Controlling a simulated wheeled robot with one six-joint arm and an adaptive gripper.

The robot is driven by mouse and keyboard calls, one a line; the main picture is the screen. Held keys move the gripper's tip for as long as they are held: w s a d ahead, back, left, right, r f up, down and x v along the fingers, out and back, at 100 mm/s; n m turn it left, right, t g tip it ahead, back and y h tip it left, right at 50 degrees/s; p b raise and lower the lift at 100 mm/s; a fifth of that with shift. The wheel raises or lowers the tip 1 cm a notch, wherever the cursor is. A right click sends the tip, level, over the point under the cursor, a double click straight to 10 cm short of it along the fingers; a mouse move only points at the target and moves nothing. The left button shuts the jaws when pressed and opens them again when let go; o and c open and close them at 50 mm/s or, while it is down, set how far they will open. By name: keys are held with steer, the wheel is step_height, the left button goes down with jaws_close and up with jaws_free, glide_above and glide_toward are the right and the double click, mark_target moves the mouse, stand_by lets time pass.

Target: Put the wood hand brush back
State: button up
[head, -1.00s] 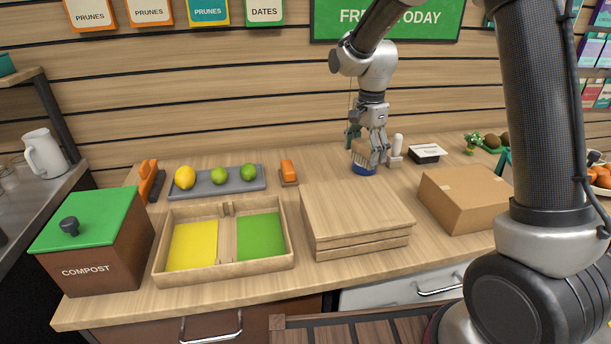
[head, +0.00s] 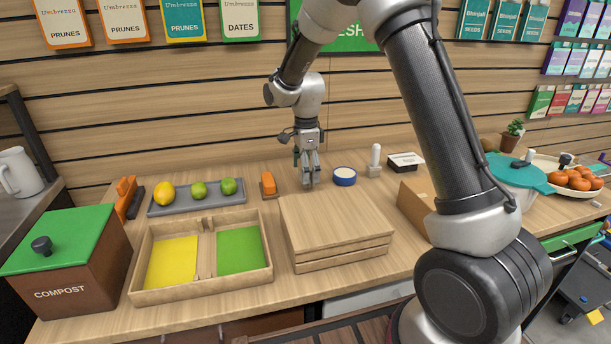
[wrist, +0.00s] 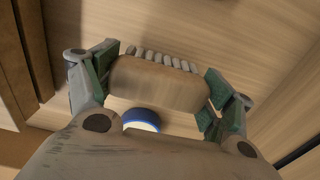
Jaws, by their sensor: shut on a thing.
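The wood hand brush (wrist: 160,84) is a rounded light-wood block with a row of pale bristles along one side. In the wrist view it sits between the green pads of my gripper (wrist: 160,88), which is shut on it. In the head view my gripper (head: 310,182) points down close over the counter, behind the wooden box, and its fingers largely hide the brush. A blue round piece with a white top (head: 345,176) stands just right of my gripper; it also shows below the brush in the wrist view (wrist: 139,118).
In front lie a wooden box (head: 335,232) and a divided tray (head: 207,291). A white-handled thing (head: 375,160) and a carton (head: 415,205) stand right.

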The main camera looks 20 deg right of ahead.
steer(key=shift+f, duration=0.95)
steer(key=o, duration=1.2)
steer(key=shift+f, duration=0.15)
